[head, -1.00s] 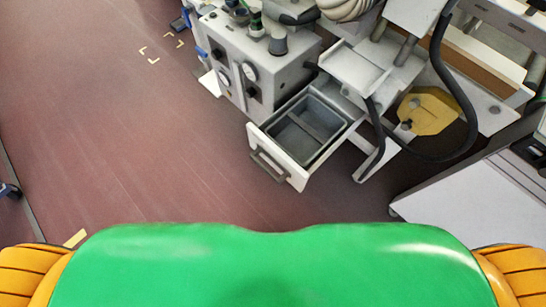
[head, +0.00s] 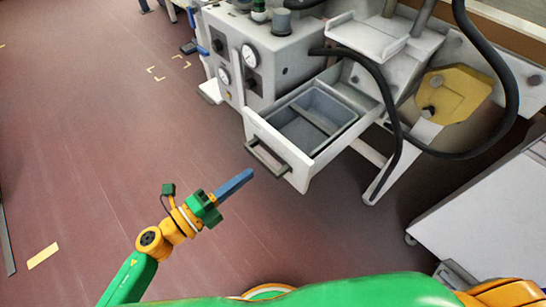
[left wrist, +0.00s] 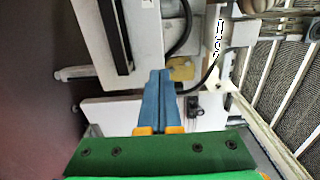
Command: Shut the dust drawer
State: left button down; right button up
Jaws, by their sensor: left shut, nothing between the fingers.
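The dust drawer (head: 292,172) is pulled out of the machine in the head view, with a grey bin (head: 312,120) inside it. Its white front carries a dark grey bar handle (head: 267,158). My left gripper (head: 247,174) is shut and empty, with its blue fingertips just in front of and a little left of the handle. They appear apart from it. In the left wrist view the shut fingers (left wrist: 159,75) point at the machine, and a white panel with a dark bar, likely the drawer front (left wrist: 146,42), is at upper left. My right gripper is out of view.
A grey gauge box (head: 262,65) stands left of the drawer. A black hose (head: 385,95) hangs down right of it, near a yellow plate (head: 450,95). A white cart (head: 490,215) stands at right.

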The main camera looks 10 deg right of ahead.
aim_at(284, 147)
pick_arm(q)
jog(key=x, duration=0.9)
jog(key=shift+w+d, duration=0.2)
jog(key=shift+d, duration=0.1)
